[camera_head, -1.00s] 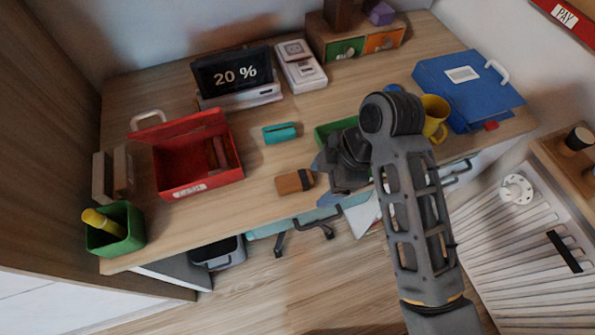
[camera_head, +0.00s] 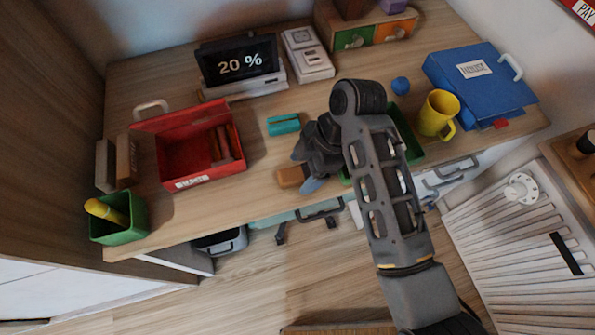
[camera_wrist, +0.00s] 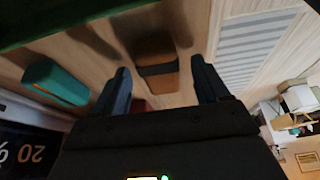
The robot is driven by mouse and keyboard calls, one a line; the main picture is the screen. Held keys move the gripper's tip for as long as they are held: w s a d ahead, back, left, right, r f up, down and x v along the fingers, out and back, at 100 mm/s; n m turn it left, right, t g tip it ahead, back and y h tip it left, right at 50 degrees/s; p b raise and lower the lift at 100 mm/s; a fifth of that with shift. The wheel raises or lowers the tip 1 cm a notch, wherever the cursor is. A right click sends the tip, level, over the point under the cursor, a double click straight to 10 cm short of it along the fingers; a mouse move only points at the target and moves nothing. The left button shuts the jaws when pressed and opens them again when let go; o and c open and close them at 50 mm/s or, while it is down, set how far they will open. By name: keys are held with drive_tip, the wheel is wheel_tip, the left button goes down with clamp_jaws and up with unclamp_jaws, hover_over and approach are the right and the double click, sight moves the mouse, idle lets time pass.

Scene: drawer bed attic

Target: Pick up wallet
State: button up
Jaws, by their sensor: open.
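The wallet (camera_head: 289,177) is a small brown block with a dark band, lying near the front edge of the wooden desk (camera_head: 230,200). In the head view my gripper covers its right part. In the wrist view the wallet (camera_wrist: 155,48) lies between the lines of my two fingers, its dark band across its middle. My gripper (camera_wrist: 160,68) is open and empty, with one finger toward each side of the wallet. In the head view my gripper (camera_head: 306,176) is just above and right of the wallet; whether it touches cannot be told.
A teal object (camera_head: 283,124) lies behind the wallet. A red open box (camera_head: 165,160) stands left. A green tray (camera_head: 411,145), yellow mug (camera_head: 436,112) and blue ball (camera_head: 400,85) are right. A digital display (camera_head: 240,62) stands at the back.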

drive_tip(key=shift+f, duration=0.15)
drive_tip(key=c, duration=1.2)
drive_tip(key=shift+o, duration=0.2)
